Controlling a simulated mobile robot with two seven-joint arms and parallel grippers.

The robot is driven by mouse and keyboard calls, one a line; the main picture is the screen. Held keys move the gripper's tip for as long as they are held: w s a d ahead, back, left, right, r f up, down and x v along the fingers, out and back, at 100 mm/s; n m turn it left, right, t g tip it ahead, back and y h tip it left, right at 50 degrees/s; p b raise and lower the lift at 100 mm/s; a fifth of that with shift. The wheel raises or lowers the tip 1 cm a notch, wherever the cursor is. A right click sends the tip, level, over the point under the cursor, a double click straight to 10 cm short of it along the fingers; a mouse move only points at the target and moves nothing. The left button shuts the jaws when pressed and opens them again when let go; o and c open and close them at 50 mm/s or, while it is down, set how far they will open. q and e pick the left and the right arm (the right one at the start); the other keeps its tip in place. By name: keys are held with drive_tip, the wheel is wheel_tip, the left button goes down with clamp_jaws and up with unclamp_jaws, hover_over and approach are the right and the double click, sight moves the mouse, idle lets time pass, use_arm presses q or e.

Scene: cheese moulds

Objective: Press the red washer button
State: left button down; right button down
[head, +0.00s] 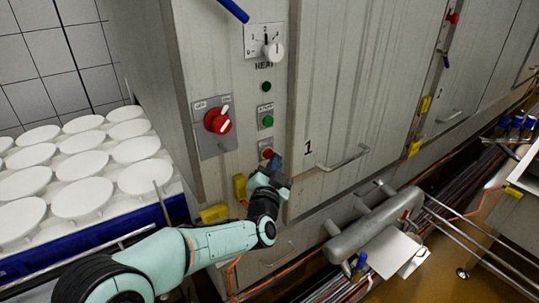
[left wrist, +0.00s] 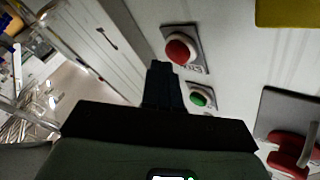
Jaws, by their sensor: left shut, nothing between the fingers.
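The red washer button (head: 267,154) is on a small plate on the grey washer front, below a green button (head: 267,121). In the left wrist view, the red button (left wrist: 180,50) and the green button (left wrist: 199,99) appear with the scene turned over. My left gripper (head: 277,162) is shut and empty, close in front of the panel at the lower right of the red button. In the left wrist view its dark fingertips (left wrist: 160,68) show beside the red button, not over it. I cannot tell their distance from the panel. My right gripper is not in view.
A red rotary switch (head: 217,120) sits left of the buttons, and a white dial (head: 273,52) above. A door handle (head: 344,158) sticks out to the right. Yellow blocks (head: 240,187) are below. White moulds (head: 83,198) stand in a blue-edged crate at left.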

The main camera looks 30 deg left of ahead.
use_arm(q)
drive_tip(key=shift+s+d, duration=0.1)
drive_tip(key=shift+d, duration=0.15)
drive_tip(key=d, duration=0.1)
drive_tip(key=s+d, duration=0.1)
drive_tip(key=d, duration=0.1)
drive_tip(key=s+d, duration=0.1)
drive_tip(key=shift+d+p, duration=0.3)
drive_tip(key=shift+w, duration=0.1)
idle(0.8)
